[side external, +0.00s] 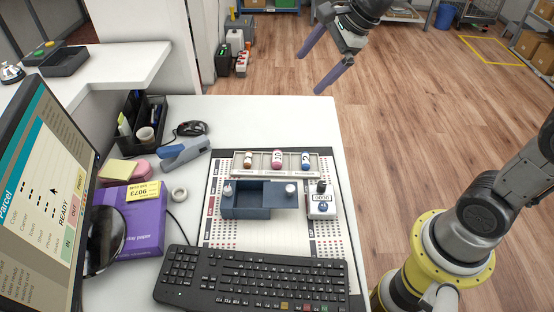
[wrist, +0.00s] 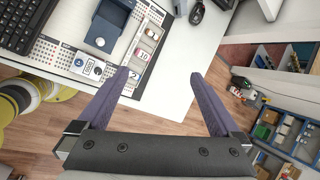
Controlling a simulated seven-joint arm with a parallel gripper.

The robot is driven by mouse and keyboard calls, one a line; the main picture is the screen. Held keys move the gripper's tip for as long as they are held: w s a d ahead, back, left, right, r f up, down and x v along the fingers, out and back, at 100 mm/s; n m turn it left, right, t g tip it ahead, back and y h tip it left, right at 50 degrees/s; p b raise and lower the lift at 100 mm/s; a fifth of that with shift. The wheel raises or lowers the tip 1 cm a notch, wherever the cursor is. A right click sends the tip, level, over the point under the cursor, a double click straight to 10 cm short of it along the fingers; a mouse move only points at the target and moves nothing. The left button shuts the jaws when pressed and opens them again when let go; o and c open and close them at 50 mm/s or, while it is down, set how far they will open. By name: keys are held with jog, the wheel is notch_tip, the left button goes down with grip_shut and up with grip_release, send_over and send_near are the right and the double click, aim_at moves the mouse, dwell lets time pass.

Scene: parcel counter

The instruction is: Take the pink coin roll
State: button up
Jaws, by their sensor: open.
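The pink coin roll (side external: 277,161) stands in the middle of a pale rack (side external: 240,174) on the counter, marked 10. A brown-orange roll (side external: 248,160) is to its left and a blue roll (side external: 305,160) to its right. In the wrist view the pink roll (wrist: 143,54) shows left of centre, between the other two. My gripper (side external: 309,74) is open and empty, high up beyond the counter's far right edge, well apart from the rack. Its two purple fingers also show in the wrist view (wrist: 158,75).
A dark blue tray (side external: 260,212) and a small white device (side external: 321,207) sit on a printed mat in front of the rack. A keyboard (side external: 258,277) lies nearest. A blue stapler (side external: 183,154), a tape roll (side external: 179,195) and a purple box (side external: 134,229) are to the left.

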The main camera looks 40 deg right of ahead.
jog(key=w+d+f+m+g, duration=0.2)
jog(key=w+f+m, duration=0.3)
jog(key=w+f, duration=0.4)
jog(key=g, duration=0.2)
send_near(277, 156)
jog(key=shift+m+y, duration=0.3)
jog(key=shift+m, duration=0.1)
jog(key=shift+d+x, duration=0.15)
jog(key=shift+x, duration=2)
jog(key=shift+d+x, duration=0.1)
jog(key=shift+x, duration=2)
jog(key=shift+c, duration=0.3)
grip_shut()
jog(key=shift+r, duration=0.1)
